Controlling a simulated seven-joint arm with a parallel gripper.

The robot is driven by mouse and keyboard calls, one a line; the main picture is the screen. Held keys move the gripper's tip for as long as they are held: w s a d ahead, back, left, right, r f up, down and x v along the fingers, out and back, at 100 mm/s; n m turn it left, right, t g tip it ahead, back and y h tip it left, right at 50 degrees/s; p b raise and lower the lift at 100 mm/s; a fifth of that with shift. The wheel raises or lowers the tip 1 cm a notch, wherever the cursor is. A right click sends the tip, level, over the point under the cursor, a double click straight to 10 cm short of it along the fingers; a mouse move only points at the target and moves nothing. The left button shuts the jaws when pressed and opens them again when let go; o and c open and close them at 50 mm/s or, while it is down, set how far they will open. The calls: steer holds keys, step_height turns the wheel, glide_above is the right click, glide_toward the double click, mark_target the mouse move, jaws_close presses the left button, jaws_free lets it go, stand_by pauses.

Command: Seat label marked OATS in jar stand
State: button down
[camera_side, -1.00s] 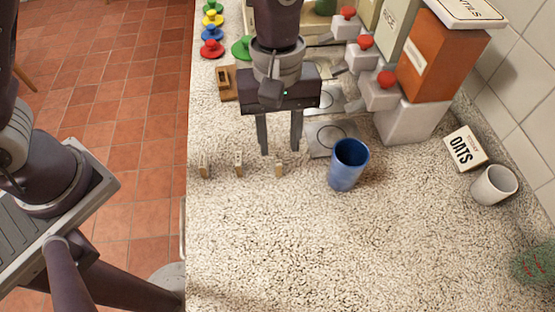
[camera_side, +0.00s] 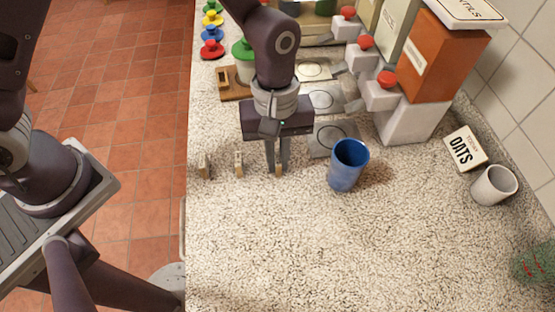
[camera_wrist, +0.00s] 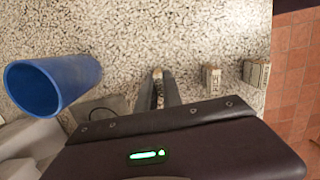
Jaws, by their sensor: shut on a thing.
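My gripper (camera_side: 277,166) is lowered to the counter and shut on the rightmost of three small upright wooden labels. That held label (camera_side: 279,170) shows only partly between the fingers, and its pale end (camera_wrist: 157,72) shows in the wrist view. The middle label (camera_side: 239,164) and the left label (camera_side: 204,166) stand apart to its left. Both show dark marks in the wrist view (camera_wrist: 212,78), too small to read. A small wooden piece (camera_side: 234,84), possibly the jar stand, is behind my gripper; I cannot tell for sure.
A blue cup (camera_side: 347,166) stands close to the right of my gripper. Dispensers with red knobs (camera_side: 385,80) and an orange box (camera_side: 440,55) stand behind.

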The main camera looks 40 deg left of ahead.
step_height(320, 180, up, 8)
steer(key=shift+r, duration=0.15)
steer(key=shift+w+a+r, duration=0.4)
steer(key=shift+a+r, duration=0.25)
steer(key=w+a+f+m, duration=0.2)
steer(key=w+a+m, duration=0.2)
steer(key=a, duration=0.5)
steer(key=m+y, duration=0.1)
steer(key=m, duration=0.4)
glide_above(222, 82)
steer(key=s, duration=0.5)
step_height(222, 82, down, 3)
steer(key=shift+w+a+r, duration=0.15)
steer(key=shift+r, duration=0.05)
steer(key=w+r+n+h, duration=0.1)
steer(key=w+r+n, duration=0.45)
steer(key=n, duration=0.45)
steer(key=f, duration=0.8)
steer(key=shift+s+f, duration=0.3)
steer(key=shift+f, duration=0.1)
steer(key=shift+s+f, duration=0.1)
steer(key=shift+f, duration=0.1)
